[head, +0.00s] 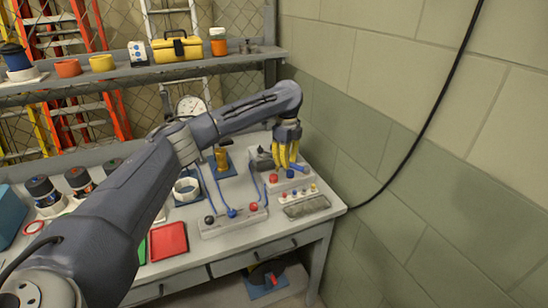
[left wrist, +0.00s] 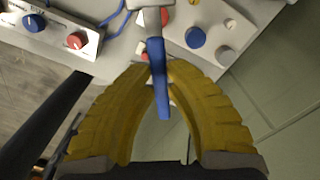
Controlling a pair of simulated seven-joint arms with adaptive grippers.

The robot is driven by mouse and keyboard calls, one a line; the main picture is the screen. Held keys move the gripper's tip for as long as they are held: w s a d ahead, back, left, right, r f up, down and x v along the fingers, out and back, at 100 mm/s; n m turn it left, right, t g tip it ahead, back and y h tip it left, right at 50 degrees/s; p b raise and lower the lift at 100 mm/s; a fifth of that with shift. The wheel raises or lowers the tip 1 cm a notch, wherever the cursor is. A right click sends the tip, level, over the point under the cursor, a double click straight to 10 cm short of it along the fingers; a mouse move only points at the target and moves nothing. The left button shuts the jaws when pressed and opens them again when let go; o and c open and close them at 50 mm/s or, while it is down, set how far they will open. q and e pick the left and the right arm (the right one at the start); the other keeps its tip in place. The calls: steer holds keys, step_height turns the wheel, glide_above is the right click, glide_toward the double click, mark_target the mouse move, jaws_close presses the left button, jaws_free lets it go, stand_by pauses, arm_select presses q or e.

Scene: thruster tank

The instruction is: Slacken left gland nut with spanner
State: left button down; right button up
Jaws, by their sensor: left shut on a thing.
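My left gripper (head: 286,161) has yellow fingers and reaches down over the right end of the bench. In the left wrist view the fingertips (left wrist: 160,78) are closed on the blue handle of a spanner (left wrist: 159,92). The spanner's grey upper part points to the top edge, close to a red round part (left wrist: 165,16); contact there cannot be told. A blue round cap (left wrist: 195,37) sits to the right of the spanner. Which part is the left gland nut is unclear. My right gripper is out of view.
Blue cables run to the grey block. A block wall (head: 420,170) stands close on the right.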

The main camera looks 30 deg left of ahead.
mark_target(269, 155)
arm_select(q)
steer(key=shift+w+a+f+m, duration=0.35)
steer(key=shift+w+a+m, duration=0.1)
steer(key=shift+a+m, duration=0.6)
steer(key=shift+w+a+f+m, duration=0.35)
steer(key=shift+w+a+m, duration=0.15)
steer(key=shift+a+m, duration=0.55)
steer(key=shift+w+a+f+m, duration=0.4)
steer(key=shift+a+m, duration=0.45)
steer(key=shift+m, duration=0.35)
steer(key=shift+w+a+f, duration=0.2)
steer(key=shift+a+f, duration=0.05)
steer(key=shift+f, duration=0.4)
steer(key=shift+w+a+f, duration=0.2)
steer(key=shift+f, duration=0.45)
steer(key=shift+w+a, duration=1.2)
steer(key=shift+a, duration=0.2)
steer(key=shift+a, duration=0.15)
steer(key=shift+w+f, duration=0.1)
steer(key=shift+f, duration=0.95)
stand_by(0.5)
